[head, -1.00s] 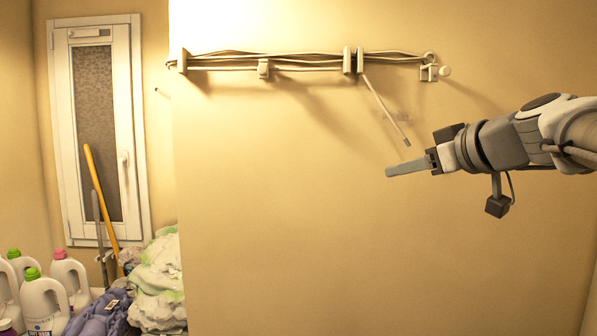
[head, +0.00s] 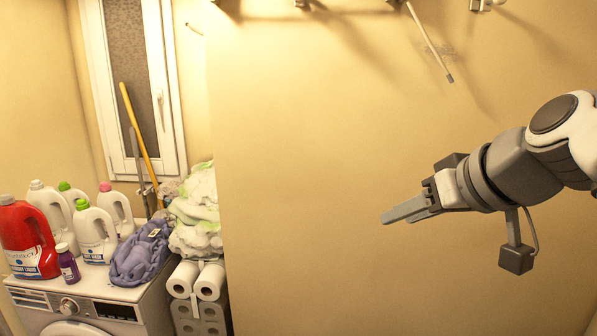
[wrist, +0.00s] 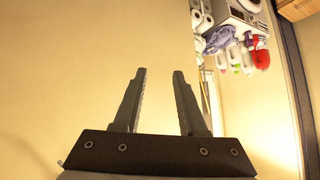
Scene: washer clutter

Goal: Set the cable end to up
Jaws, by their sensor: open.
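The pale cable end (head: 430,45) hangs down the beige wall at the top of the head view, slanting down to the right to a grey tip. Its upper part runs out at the picture's top edge. My gripper (head: 384,218) is below and to the left of the tip in the head view, apart from it, with the fingers pointing left. In the wrist view my gripper (wrist: 159,75) shows two separated fingers with nothing between them. The cable end is not seen in the wrist view.
A washing machine (head: 100,300) at the lower left carries several bottles, a red jug (head: 28,240) and a purple cloth (head: 140,258). Paper rolls (head: 197,281) and folded towels (head: 198,210) are stacked beside it. The wall around my gripper is bare.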

